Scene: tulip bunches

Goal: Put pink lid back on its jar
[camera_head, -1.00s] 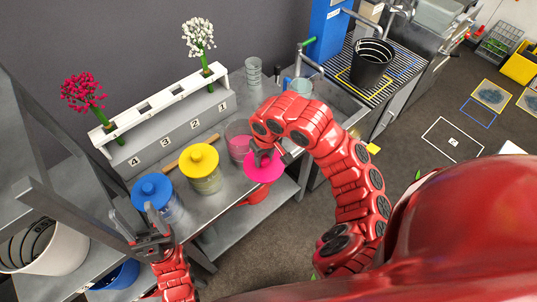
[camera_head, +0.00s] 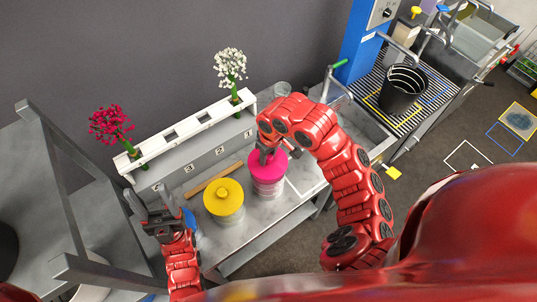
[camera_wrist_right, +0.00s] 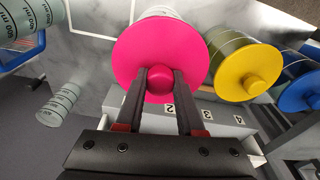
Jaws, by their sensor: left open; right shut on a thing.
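The pink lid (camera_head: 268,165) lies flat over the top of a clear jar (camera_head: 269,187) on the metal bench; in the right wrist view the lid (camera_wrist_right: 135,50) hides the jar's mouth. I cannot tell whether the lid is fully seated or slightly above the rim. My right gripper (camera_head: 267,153) is shut on the lid's round knob, and its fingers straddle it in the right wrist view (camera_wrist_right: 159,76). My left gripper (camera_head: 153,203) is open and empty near the jar with the blue lid (camera_head: 190,218).
A yellow-lidded jar (camera_head: 224,198) stands left of the pink one. Behind are a wooden stick (camera_head: 212,181) and a numbered white rack (camera_head: 190,133) holding red and white flowers. A glass beaker (camera_head: 282,91) stands behind, and a black bucket (camera_head: 401,92) sits on the striped drainer.

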